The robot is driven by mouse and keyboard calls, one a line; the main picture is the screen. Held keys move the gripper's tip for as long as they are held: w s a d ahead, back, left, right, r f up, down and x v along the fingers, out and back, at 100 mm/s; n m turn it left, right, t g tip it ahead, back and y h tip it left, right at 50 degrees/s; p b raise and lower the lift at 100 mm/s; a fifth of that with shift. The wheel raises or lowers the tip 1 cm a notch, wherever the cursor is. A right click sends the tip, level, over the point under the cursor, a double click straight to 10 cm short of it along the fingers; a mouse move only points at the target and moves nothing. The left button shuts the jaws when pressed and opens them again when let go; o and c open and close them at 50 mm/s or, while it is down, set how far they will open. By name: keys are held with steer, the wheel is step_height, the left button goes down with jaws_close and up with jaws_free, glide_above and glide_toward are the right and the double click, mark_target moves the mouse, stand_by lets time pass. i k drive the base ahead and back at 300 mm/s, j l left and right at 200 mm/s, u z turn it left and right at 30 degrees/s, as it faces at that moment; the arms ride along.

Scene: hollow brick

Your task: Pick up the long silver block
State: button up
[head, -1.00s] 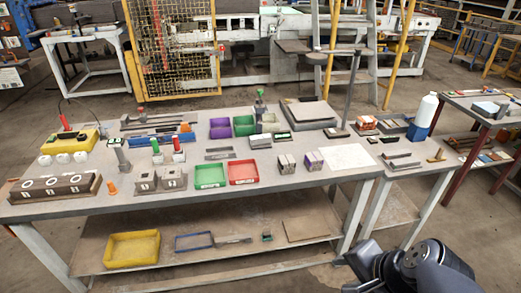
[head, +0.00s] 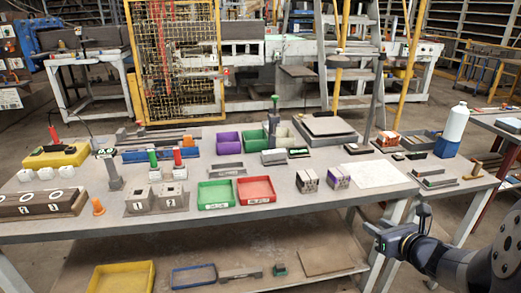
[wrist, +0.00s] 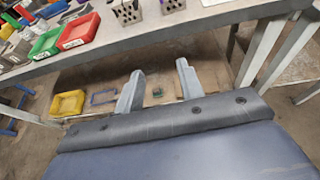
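I cannot tell for sure which piece is the long silver block. A long grey bar (head: 240,272) lies on the lower shelf, right of a blue-rimmed tray (head: 194,275). Other grey bars lie on the table top: one (head: 227,170) behind the green and red bins, and some (head: 158,140) at the back left. My gripper (head: 385,238) is in front of the table's right part in the head view, apart from all of these. In the wrist view its two fingers (wrist: 160,84) are spread with nothing between them; the grey bar on the shelf is hidden there.
The workbench (head: 300,215) has a lower shelf (head: 222,252) with a yellow tray (head: 121,277) at left. Green (head: 216,194) and red (head: 256,190) bins stand near the front edge. Table legs flank the shelf.

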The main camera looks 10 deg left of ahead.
mark_target(278, 155)
steer(key=i+j+u, duration=0.15)
steer(key=i+j, duration=0.7)
steer(key=i+j+z, duration=0.1)
steer(key=i+j, duration=0.15)
steer(key=j, duration=0.3)
steer(key=z, duration=0.05)
